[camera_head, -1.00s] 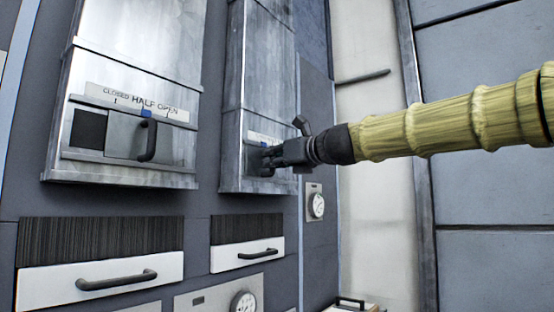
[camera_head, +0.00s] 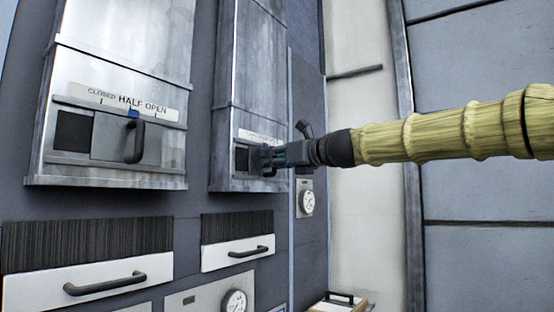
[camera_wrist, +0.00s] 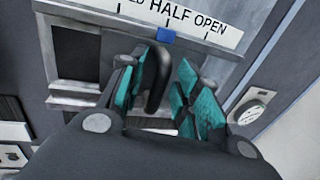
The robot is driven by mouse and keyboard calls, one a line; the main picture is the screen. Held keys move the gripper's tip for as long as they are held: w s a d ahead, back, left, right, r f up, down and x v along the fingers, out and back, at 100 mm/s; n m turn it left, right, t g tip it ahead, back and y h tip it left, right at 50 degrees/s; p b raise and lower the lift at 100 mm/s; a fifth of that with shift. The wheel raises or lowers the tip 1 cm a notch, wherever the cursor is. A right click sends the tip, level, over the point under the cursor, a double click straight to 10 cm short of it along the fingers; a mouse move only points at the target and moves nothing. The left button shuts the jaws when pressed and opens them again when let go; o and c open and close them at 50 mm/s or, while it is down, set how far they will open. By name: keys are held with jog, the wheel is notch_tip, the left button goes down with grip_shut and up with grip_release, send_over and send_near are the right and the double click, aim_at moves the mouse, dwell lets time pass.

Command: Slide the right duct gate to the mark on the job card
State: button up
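The right duct gate's dark opening (camera_head: 242,158) shows left of my gripper (camera_head: 270,158) in the head view; the gripper covers much of the gate. In the wrist view, the gate's dark upright handle (camera_wrist: 158,78) stands between the two teal-padded fingers of my gripper (camera_wrist: 168,92). The fingers are spread. The left one is close to the handle, and a gap shows between handle and right finger. A blue pointer (camera_wrist: 166,35) sits below the HALF mark on the scale plate (camera_wrist: 215,22). I cannot make out a job card.
The left duct gate (camera_head: 110,137) has its blue pointer near HALF. Drawers with handles (camera_head: 238,253) and gauges (camera_head: 306,202) are below. A box with a dark handle (camera_head: 340,300) is at the lower edge.

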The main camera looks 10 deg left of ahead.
jog(key=shift+a, duration=0.1)
jog(key=v, duration=1.2)
jog(key=shift+w+f, duration=0.1)
dwell(0.4)
